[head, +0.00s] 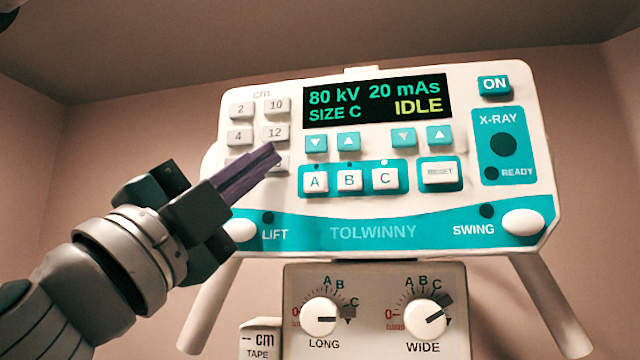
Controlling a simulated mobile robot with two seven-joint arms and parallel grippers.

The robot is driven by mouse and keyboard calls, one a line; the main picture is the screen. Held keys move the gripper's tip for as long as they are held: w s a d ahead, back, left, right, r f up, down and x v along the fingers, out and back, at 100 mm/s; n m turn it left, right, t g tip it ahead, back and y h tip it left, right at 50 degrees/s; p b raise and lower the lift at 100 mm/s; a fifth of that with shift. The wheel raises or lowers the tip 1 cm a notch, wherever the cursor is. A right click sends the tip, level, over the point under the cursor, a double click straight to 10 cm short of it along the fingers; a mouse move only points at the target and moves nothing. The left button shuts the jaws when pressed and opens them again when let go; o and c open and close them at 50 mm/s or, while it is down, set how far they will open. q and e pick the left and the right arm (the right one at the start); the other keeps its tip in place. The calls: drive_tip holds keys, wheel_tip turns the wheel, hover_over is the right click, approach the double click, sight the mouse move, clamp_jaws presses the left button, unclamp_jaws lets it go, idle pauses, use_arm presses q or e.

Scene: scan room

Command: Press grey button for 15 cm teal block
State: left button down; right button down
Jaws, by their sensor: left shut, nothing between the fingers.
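A white console marked TOLWINNY (400,210) carries grey keys under "cm" at its upper left. The keys 2 (241,109), 10 (276,106), 4 (239,136) and 12 (274,132) are readable. A lower right key (285,164) is mostly behind my fingers, its number unreadable; the lower left one is also largely covered. My left gripper (275,156) is shut and empty, its purple fingertips in front of the lower right key. I cannot tell if they touch it. No teal block shows. My right gripper is not in view.
The display (377,101) reads 80 kV, 20 mAs, SIZE C, IDLE. Teal arrow keys and keys A, B, C (385,178) lie right of my fingertips. Below are LONG (321,317) and WIDE (423,317) dials and a TAPE box (260,341) showing "-- cm".

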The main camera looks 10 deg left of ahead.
use_arm(q)
drive_tip(key=shift+s, duration=0.1)
drive_tip(key=shift+s+p, duration=0.35)
drive_tip(key=shift+s, duration=0.35)
drive_tip(key=shift+s+a+p, duration=0.1)
drive_tip(key=shift+s+p, duration=0.45)
drive_tip(key=shift+s, duration=1.95)
